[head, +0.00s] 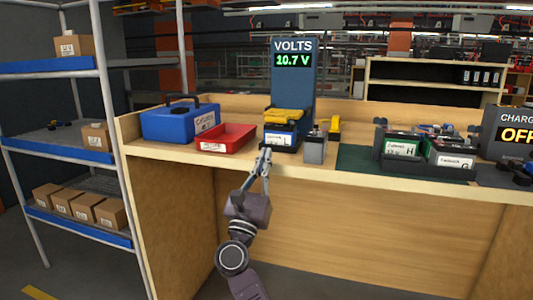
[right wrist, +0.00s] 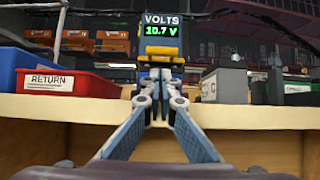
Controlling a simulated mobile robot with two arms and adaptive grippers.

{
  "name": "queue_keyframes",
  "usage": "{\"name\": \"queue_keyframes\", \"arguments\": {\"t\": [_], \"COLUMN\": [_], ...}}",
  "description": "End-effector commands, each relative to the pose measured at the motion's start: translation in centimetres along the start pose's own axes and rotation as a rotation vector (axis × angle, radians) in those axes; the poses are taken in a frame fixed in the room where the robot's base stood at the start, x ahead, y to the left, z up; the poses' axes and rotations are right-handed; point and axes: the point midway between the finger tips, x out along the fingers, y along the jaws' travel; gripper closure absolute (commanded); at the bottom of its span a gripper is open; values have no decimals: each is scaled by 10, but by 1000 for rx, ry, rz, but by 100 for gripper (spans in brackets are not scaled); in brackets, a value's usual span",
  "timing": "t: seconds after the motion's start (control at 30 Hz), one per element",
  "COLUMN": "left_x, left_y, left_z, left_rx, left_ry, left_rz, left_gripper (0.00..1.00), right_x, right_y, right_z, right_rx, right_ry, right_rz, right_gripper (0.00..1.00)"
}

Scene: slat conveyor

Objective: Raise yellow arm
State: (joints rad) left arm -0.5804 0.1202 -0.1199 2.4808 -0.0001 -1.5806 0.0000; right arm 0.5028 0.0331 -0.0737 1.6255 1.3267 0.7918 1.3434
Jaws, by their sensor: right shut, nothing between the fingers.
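The volt tester (head: 294,75) stands on the bench as a tall blue-grey post and reads 10.7 V. It also shows in the right wrist view (right wrist: 161,30). The yellow arm (head: 284,115) is low on the tester's front, lying roughly level above a battery with a white label (head: 279,138). My right gripper (head: 265,151) is shut and empty at the bench's front edge, in front of and below the yellow arm. In the right wrist view my right gripper (right wrist: 160,82) covers much of the tester's lower part. Contact with the tester cannot be told. My left gripper is not in view.
A red RETURN tray (head: 226,139) and a blue case (head: 181,122) stand left of the tester. A grey battery (head: 315,149) and a small yellow item (head: 334,125) are close on its right. Batteries (head: 402,146) sit on a green mat farther right.

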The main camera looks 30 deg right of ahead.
Motion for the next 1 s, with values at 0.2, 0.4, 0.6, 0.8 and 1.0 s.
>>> {"name": "queue_keyframes", "arguments": {"t": [0.2, 0.4, 0.6, 0.8, 1.0], "left_x": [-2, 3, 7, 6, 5], "left_y": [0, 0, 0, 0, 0], "left_z": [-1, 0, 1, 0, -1], "left_rx": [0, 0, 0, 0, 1], "left_ry": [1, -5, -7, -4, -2], "left_rz": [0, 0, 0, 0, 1], "left_gripper": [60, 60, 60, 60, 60], "right_x": [43, 70, 80, 80, 81], "right_y": [0, 0, 0, 0, 0], "right_z": [2, 1, 0, 0, 0], "right_rx": [-1, 0, 1, 1, 1], "right_ry": [-3, -1, 0, 1, 3], "right_rz": [-2, 0, 0, 0, 0], "right_gripper": [100, 100, 100, 100, 100]}}
